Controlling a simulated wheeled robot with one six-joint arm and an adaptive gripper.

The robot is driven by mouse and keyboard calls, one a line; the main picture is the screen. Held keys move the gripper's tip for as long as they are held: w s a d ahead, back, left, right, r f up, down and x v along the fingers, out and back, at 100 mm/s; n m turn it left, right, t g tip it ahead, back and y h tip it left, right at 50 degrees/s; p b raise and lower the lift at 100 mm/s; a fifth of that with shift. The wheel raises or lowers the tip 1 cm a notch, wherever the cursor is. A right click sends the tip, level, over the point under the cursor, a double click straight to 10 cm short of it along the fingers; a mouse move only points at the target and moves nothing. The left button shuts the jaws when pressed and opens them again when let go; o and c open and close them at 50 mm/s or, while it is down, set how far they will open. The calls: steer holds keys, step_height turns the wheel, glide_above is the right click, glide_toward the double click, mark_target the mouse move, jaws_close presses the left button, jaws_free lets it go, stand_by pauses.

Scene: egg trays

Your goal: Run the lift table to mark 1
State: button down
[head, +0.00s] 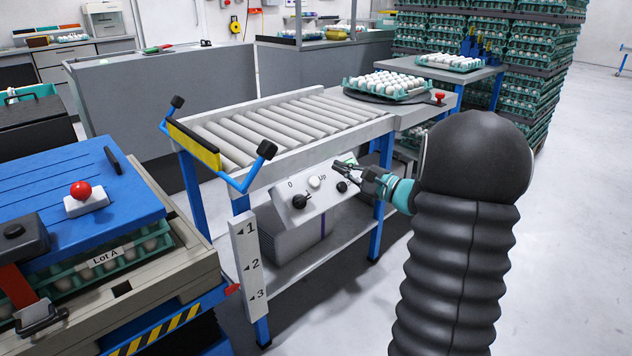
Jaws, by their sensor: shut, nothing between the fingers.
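The lift table (170,322), with a yellow-and-black striped edge, stands at the lower left and carries the Lot A egg load. A red pointer (232,290) on its corner is roughly level with mark 3 in this view. The white mark post (246,268) shows 1 at the top, then 2, then 3. The grey control box (312,208) sits under the roller conveyor, with black knobs, a pale button and the labels 0 and Up. My gripper (341,168) is shut and empty at the box's upper right, partly covering it. I cannot tell whether it touches the box.
A blue lid (70,190) with a red knob (81,190) tops the load. The roller conveyor (282,125) is empty. A tray of eggs (388,98) rests at its far end beside a red button (439,96). Stacked trays stand behind; the floor at right is clear.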

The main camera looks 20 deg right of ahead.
mark_target(314, 182)
steer(key=shift+w+a+f+b, duration=0.4)
steer(key=shift+w+f+b, duration=0.1)
steer(key=shift+w+f, duration=0.55)
steer(key=shift+w+a+f+b, duration=0.4)
steer(key=shift+w+f+b, duration=0.1)
steer(key=shift+w+f, duration=0.45)
steer(key=shift+w+a+f+b, duration=0.4)
steer(key=shift+w+f+b, duration=0.1)
steer(key=shift+w+f, duration=0.55)
steer(key=shift+r, duration=0.1)
steer(key=shift+w, duration=0.1)
steer(key=shift+w+f+b, duration=0.15)
steer(key=shift+f+b, duration=0.15)
steer(key=shift+b, duration=0.3)
